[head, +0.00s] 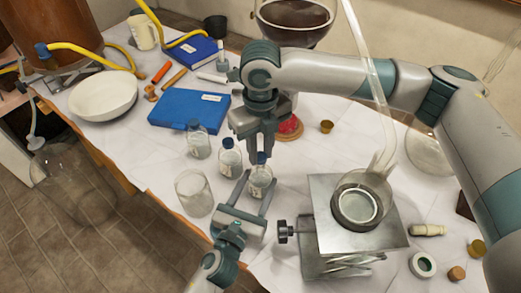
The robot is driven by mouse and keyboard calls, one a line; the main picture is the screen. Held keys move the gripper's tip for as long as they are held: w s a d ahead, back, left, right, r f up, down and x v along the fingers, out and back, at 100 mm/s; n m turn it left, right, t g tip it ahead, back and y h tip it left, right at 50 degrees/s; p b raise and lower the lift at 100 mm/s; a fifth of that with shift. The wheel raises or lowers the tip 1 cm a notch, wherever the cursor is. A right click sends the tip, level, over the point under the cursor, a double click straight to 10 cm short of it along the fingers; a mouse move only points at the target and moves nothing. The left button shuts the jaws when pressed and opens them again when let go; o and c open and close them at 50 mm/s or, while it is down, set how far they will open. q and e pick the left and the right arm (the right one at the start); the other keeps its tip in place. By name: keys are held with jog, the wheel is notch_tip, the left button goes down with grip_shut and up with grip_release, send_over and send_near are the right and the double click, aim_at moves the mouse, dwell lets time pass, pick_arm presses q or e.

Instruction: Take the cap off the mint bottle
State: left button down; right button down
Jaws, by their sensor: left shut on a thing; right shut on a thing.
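Three small clear bottles with blue caps stand in a slanting row on the white-covered table. The nearest bottle (261,179) is between the fingers of my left gripper (256,190), which is shut on it from the front. My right gripper (261,148) points down from above and is shut on that bottle's blue cap (261,158). The cap sits at the bottle's mouth; I cannot tell whether it is loose. The middle bottle (230,160) and the far bottle (198,144) stand free. No label is readable, so I cannot tell which is mint by name.
An empty glass beaker (194,194) stands left of the held bottle, near the table edge. A metal lab jack (335,215) with a glass dish stands to the right.

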aim_at(260, 156)
jog(key=shift+r, duration=2)
pick_arm(q)
jog(key=c, duration=0.7)
grip_release()
jog(key=b+v, duration=0.2)
jog(key=v, duration=0.8)
jog(key=shift+s+a+f+b, duration=0.15)
jog(key=shift+s+b, duration=0.2)
pick_arm(e)
notch_tip(260, 156, down, 3)
jog(key=shift+r, duration=0.1)
pick_arm(q)
jog(key=shift+s+a, duration=0.25)
jog(key=shift+s, duration=0.35)
